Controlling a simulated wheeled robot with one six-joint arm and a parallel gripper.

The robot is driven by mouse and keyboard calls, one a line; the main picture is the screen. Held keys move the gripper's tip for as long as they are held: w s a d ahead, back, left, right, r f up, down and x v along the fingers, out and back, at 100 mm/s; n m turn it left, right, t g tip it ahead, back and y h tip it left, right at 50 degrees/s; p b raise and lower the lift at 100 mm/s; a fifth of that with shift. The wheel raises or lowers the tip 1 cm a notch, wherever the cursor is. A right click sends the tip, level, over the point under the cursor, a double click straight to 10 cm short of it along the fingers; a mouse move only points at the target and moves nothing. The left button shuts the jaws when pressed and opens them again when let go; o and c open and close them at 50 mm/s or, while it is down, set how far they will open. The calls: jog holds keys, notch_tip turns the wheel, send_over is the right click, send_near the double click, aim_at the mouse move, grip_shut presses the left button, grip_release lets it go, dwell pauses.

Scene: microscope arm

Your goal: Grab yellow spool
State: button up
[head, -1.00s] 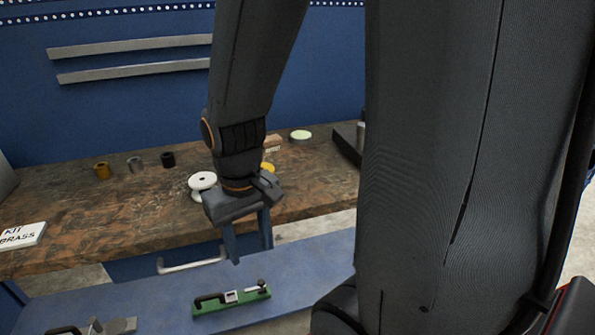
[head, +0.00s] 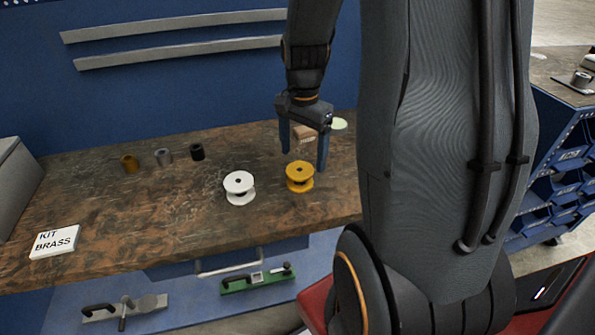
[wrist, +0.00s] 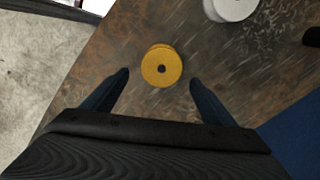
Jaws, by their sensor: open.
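The yellow spool (head: 300,177) stands upright on the brown workbench (head: 150,215), right of a white spool (head: 239,187). My gripper (head: 304,162) points down with its two blue fingers open, at or just behind the yellow spool in the head view. In the wrist view the yellow spool (wrist: 162,66) lies ahead of and between the open fingertips (wrist: 159,77), with nothing held. The height of the fingertips above the bench is hard to tell.
A brass cylinder (head: 129,163), a grey cylinder (head: 163,157) and a black cylinder (head: 197,152) stand toward the back left. A "KIT BRASS" sign (head: 56,242) lies at the front left. A small wooden block (head: 305,134) is behind my gripper.

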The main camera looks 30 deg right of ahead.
aim_at(301, 168)
jog(key=shift+a+f+p, duration=0.2)
jog(key=shift+f+p, duration=0.6)
jog(key=shift+f, duration=2.05)
jog(key=c, duration=1.1)
jog(key=shift+r, duration=0.1)
jog(key=shift+c, duration=0.2)
